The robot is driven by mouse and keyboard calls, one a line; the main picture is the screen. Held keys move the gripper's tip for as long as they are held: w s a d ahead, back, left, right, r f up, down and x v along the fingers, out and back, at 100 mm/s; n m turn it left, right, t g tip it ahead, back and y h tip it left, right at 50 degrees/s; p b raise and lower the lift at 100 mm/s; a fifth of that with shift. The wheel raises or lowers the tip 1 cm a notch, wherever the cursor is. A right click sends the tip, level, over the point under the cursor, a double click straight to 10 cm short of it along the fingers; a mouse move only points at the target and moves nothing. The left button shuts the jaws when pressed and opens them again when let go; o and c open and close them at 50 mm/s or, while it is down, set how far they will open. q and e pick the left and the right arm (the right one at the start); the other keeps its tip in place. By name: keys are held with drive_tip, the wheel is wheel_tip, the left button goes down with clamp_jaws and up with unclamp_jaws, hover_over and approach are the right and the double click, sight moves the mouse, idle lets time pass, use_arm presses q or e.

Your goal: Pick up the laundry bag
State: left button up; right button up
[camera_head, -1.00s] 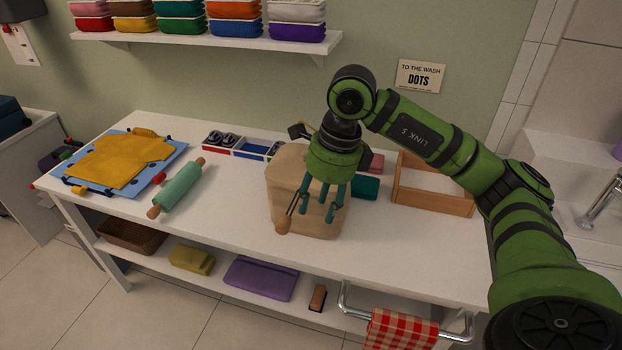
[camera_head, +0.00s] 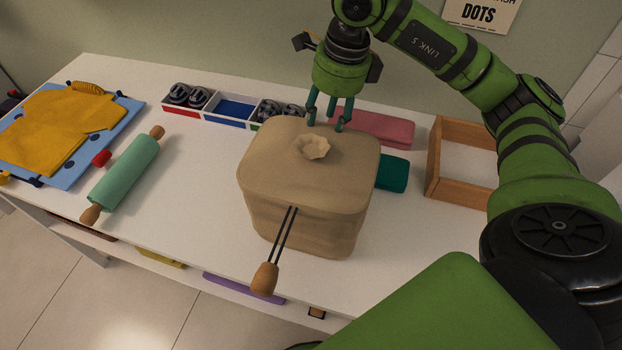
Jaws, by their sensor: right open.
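The laundry bag (camera_head: 290,185) is a tan, boxy cloth bag standing upright on the white table. It has a small gathered opening (camera_head: 314,148) on top. A dark double cord hangs down its front to a wooden toggle (camera_head: 264,279). My right gripper (camera_head: 326,124) is open and empty, pointing down with its teal fingers over the far edge of the bag's top. I cannot tell whether the fingertips touch the cloth. My left gripper is not in view.
A teal rolling pin (camera_head: 124,180) and a folded yellow cloth on a blue board (camera_head: 130,106) lie to the left. A divided tray (camera_head: 234,122), pink cloth (camera_head: 385,131), teal cloth (camera_head: 393,173) and wooden frame (camera_head: 433,160) surround the bag's back and right.

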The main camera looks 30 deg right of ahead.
drive_tip(key=shift+f, duration=0.45)
wheel_tip(320, 180, down, 6)
drive_tip(key=p, duration=0.2)
drive_tip(key=shift+w+a, duration=0.3)
drive_tip(key=shift+a, duration=0.15)
drive_tip(key=shift+c, duration=0.8)
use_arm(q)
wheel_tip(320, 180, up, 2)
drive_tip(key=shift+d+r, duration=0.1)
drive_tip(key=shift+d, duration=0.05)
use_arm(e)
clamp_jaws()
